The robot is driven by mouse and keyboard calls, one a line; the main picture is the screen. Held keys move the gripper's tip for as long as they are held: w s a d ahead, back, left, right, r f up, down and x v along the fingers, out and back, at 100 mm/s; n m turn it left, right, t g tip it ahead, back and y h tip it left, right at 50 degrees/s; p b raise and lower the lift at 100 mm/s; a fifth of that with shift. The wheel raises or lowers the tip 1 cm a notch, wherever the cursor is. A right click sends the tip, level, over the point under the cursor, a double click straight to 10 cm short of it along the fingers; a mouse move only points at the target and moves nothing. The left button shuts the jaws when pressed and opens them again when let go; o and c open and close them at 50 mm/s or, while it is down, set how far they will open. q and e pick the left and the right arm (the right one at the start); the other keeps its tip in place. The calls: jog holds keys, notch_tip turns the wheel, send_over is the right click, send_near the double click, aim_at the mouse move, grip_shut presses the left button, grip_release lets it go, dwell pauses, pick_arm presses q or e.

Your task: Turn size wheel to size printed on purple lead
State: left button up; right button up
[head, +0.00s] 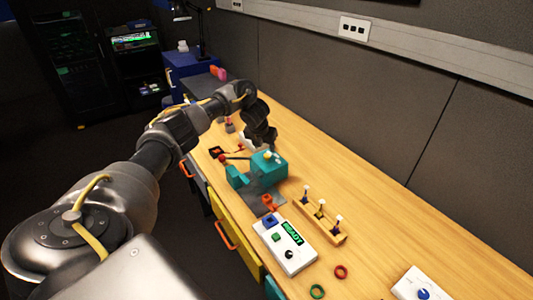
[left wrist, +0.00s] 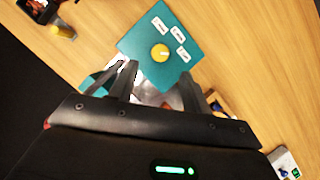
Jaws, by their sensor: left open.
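The teal machine (head: 270,168) stands on the wooden bench, with a small yellow wheel on its top. In the left wrist view the yellow wheel (left wrist: 160,52) sits on the teal top (left wrist: 138,42), beside several white labels too small to read. My left gripper (head: 264,140) is above and just behind the machine in the head view. Its fingers (left wrist: 160,82) are open and empty, pointing toward the wheel but apart from it. A wooden rack (head: 330,228) holds several white-topped leads. I cannot tell which is purple or read any printed size. My right gripper is not in view.
A red ring (head: 341,271) and a green ring (head: 317,291) lie nearby. A white panel with a blue knob (head: 422,293) is at the front right. The bench right of the rack is clear.

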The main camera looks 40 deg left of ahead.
aim_at(267, 155)
pick_arm(q)
jog(key=x, duration=0.4)
jog(key=shift+w+f, duration=0.2)
jog(key=shift+f, duration=0.1)
jog(key=shift+w+a+f, duration=0.1)
jog(key=shift+w+f, duration=0.05)
jog(key=shift+f, duration=0.35)
jog(key=shift+w+f, duration=0.1)
jog(key=shift+f, duration=0.15)
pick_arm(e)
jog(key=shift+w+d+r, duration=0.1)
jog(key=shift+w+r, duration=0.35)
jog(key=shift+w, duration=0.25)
pick_arm(q)
jog(key=c, duration=1)
jog(key=shift+r+p, duration=0.1)
jog(key=shift+p, duration=0.2)
